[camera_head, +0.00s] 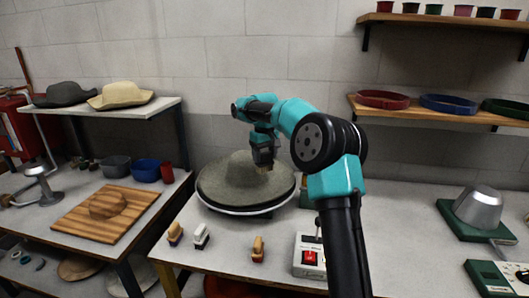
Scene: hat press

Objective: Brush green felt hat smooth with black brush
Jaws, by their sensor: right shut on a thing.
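The green-grey felt hat (226,183) sits brim down on a round, dark-edged stand (240,213) at the middle of the table. My right gripper (264,158) comes down from above at the right side of the hat's crown. It is shut on what looks like the black brush (265,168), with a little pale bristle showing low down. The brush is small and mostly hidden by the gripper, and I cannot tell whether it touches the felt. My left gripper is not in view.
A metal hat form (478,207) stands far right. Shelves hang on the back wall.

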